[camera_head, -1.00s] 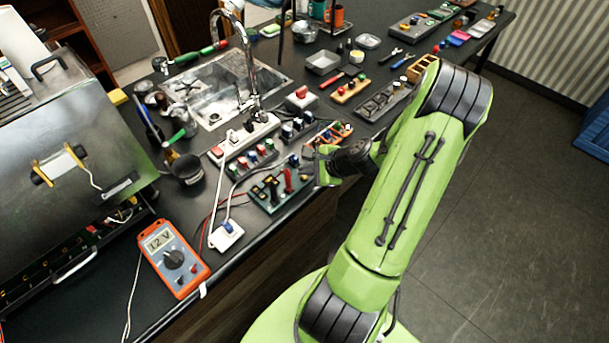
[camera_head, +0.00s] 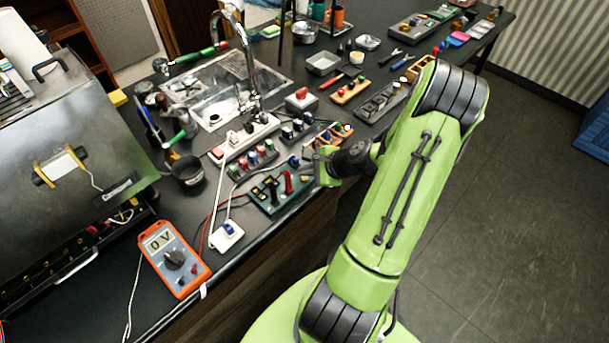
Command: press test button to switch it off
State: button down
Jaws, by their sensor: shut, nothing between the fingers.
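My gripper (camera_head: 322,166) is at the front edge of the bench, seen small and from behind my arm. Its fingers are shut and empty, and their tips are hard to make out. It is beside the right end of a dark green board (camera_head: 268,207) with black and red levers. The orange multimeter (camera_head: 173,258) at the front left reads 0 V. I cannot tell for sure which control is the test button. A small white box with a blue switch (camera_head: 228,234) lies left of the board, and a grey box with a red button (camera_head: 301,100) stands farther back.
A white power strip (camera_head: 246,139) and a row of coloured switches (camera_head: 252,162) lie behind the board. The sink (camera_head: 215,95) with its tall tap is behind them. Cables cross the bench.

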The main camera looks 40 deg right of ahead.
aim_at(307, 181)
notch_tip(307, 181, up, 6)
jog(key=p, duration=0.5)
jog(key=s+a+r+n+g+h, duration=0.1)
jog(key=a+r+n+g, duration=0.3)
jog(key=a+r+n, duration=1)
jog(key=s+a+r+n+b, duration=0.1)
jog(key=s+a+r+n, duration=0.2)
jog(key=s+a+n, duration=0.1)
jog(key=s+a+r+n+h, duration=0.1)
jog(key=s+a+r+n, duration=0.1)
jog(key=s+a+n, duration=0.3)
jog(key=s+n, duration=0.1)
jog(key=s, duration=0.3)
jog(key=shift+s+r+t+b, duration=0.25)
jog(key=shift+r+t+b, duration=0.05)
jog(key=shift+r+b, duration=0.1)
jog(key=shift+a, duration=0.1)
